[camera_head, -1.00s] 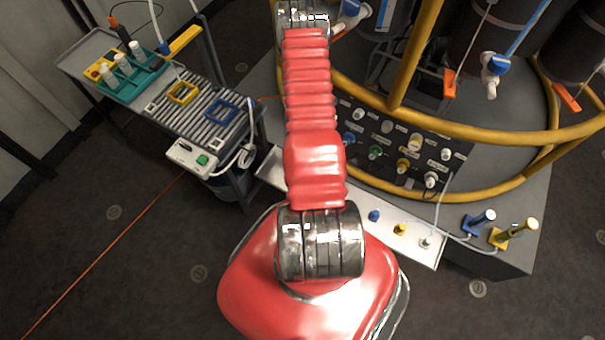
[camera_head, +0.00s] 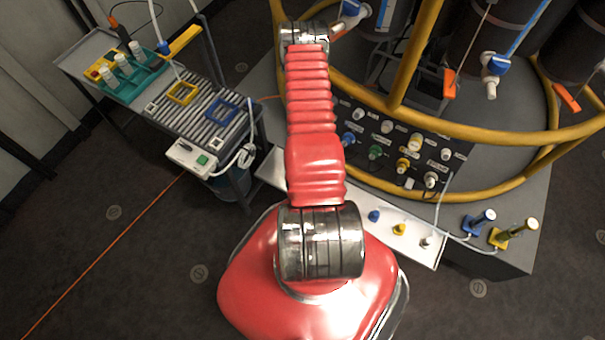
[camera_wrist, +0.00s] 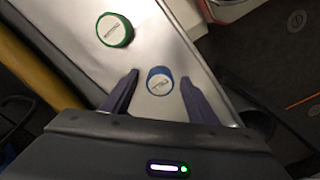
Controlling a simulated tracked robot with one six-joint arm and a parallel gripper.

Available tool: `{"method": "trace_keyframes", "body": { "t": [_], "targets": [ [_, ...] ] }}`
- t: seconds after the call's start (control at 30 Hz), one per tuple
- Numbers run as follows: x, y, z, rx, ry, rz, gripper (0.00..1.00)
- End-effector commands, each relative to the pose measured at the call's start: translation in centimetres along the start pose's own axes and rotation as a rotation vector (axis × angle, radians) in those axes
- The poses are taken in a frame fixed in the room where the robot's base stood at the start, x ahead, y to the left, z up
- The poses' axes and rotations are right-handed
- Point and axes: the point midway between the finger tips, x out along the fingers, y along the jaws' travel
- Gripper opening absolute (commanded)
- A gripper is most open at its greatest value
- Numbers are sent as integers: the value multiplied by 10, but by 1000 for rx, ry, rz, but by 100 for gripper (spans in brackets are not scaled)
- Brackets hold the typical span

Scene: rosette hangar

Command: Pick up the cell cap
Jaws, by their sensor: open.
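In the wrist view, two round caps with white labelled tops lie on a pale metal surface (camera_wrist: 160,35). One is a blue-rimmed cap (camera_wrist: 160,82), the other a green-rimmed cap (camera_wrist: 114,30) farther up and to the left. The labels are too small to read, so I cannot tell which is the cell cap. My gripper (camera_wrist: 160,76) is open, its two dark fingers on either side of the blue-rimmed cap. I cannot tell whether they touch it. In the head view my gripper and these caps are hidden.
A yellow rail (camera_head: 470,134) curves around the rig on the right. A cart (camera_head: 180,125) with yellow and blue frames and a teal rack (camera_head: 125,80) stands at left. A white strip (camera_head: 385,228) with small coloured fittings runs along the rig's base. Dark floor is clear at left.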

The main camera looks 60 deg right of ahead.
Motion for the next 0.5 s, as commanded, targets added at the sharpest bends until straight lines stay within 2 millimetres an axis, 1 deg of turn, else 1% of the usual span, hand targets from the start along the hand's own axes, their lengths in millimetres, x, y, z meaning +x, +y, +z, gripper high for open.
{"method": "trace_keyframes", "body": {
  "t": [0.2,0.5],
  "targets": [
    [0,0,0,0,0,0,54],
    [0,0,0,0,0,0,32]
  ]
}}
